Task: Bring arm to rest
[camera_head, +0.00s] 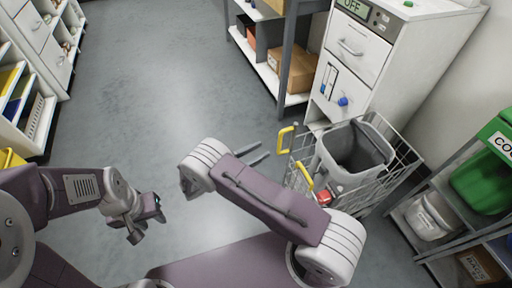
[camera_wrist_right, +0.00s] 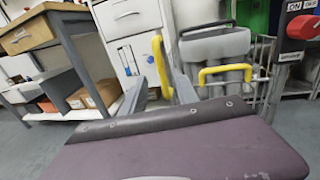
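My right arm is folded in the camera_head view, its purple link crossing the middle. My right gripper (camera_head: 268,149) is open and empty, its two grey fingers pointing right. The fingers also show apart in the right wrist view (camera_wrist_right: 160,92), above my purple link.
A grey bin (camera_head: 352,165) stands in the wire cart. A white drawer cabinet (camera_head: 365,65) is behind it. A shelf with cardboard boxes (camera_head: 292,70) is at the back. Another rack with a green container (camera_head: 480,185) is at the right. White shelving (camera_head: 30,85) is left. The middle floor is clear.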

